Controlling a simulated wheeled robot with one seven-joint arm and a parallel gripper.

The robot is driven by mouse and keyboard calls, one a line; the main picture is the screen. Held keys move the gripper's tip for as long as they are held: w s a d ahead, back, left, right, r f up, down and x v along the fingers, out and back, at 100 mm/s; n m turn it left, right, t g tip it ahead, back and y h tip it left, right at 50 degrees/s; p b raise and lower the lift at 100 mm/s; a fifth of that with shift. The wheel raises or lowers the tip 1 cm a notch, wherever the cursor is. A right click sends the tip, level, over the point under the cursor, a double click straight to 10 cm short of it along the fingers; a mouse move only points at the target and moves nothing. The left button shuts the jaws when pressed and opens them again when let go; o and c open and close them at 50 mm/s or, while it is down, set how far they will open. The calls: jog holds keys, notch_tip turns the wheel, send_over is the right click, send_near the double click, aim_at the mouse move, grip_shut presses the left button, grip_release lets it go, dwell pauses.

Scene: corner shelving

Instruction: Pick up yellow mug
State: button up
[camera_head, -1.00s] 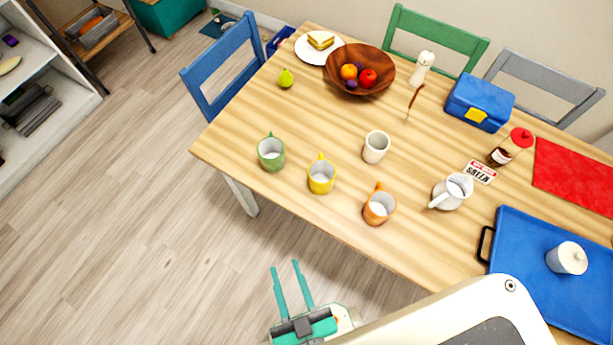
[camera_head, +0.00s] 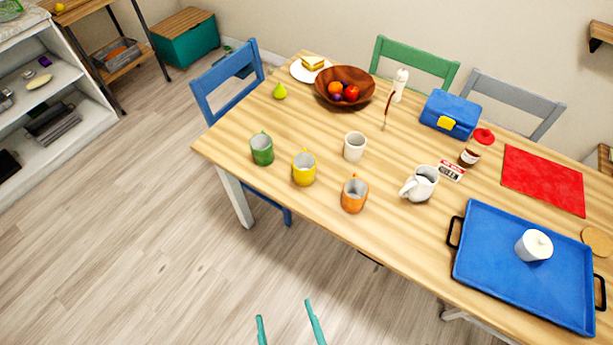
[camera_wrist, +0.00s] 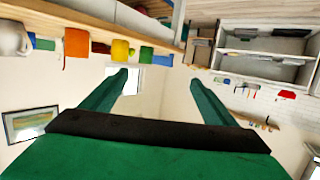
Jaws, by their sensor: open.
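The yellow mug (camera_head: 304,168) stands upright near the table's front edge in the head view, between a green mug (camera_head: 262,149) on its left and an orange mug (camera_head: 354,194) on its right. The yellow mug (camera_wrist: 120,50) also shows in the wrist view, which looks upside down, with the orange mug (camera_wrist: 76,42) and green mug (camera_wrist: 147,52) beside it. My gripper (camera_head: 284,311) is open and empty, at the bottom of the head view over the floor, apart from the table and mugs. Its two teal fingers (camera_wrist: 158,78) stand spread in the wrist view.
The wooden table (camera_head: 225,144) also bears a white cup (camera_head: 355,147), a white pitcher (camera_head: 420,184), a fruit bowl (camera_head: 322,90) and a blue tray (camera_head: 490,255). A blue chair (camera_head: 228,75) stands at its left end. The floor (camera_head: 130,240) in front is clear.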

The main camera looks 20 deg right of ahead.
jog(key=w+d+f+h, duration=0.15)
jog(key=w+f, duration=0.25)
jog(key=w, duration=0.4)
jog(key=m+g+h, duration=0.2)
jog(key=m+h, duration=0.1)
jog(key=m, duration=0.1)
send_near(303, 176)
jog(key=x, duration=0.4)
jog(key=shift+w+r, duration=0.15)
jog(key=shift+w, duration=0.1)
jog(key=x, duration=0.5)
jog(key=shift+s+f+x, duration=0.1)
jog(key=shift+f+x, duration=0.1)
jog(key=shift+x, duration=0.75)
jog(key=shift+s+f+x, duration=0.1)
jog(key=shift+f+x, duration=0.1)
jog(key=shift+x, duration=0.7)
jog(key=shift+s+f+x, duration=0.1)
jog(key=shift+f+x, duration=0.05)
jog(key=shift+x, duration=0.8)
jog(key=shift+d, duration=0.1)
jog(key=c, duration=1.2)
jog(key=shift+c, duration=0.5)
jog(key=shift+r, duration=0.15)
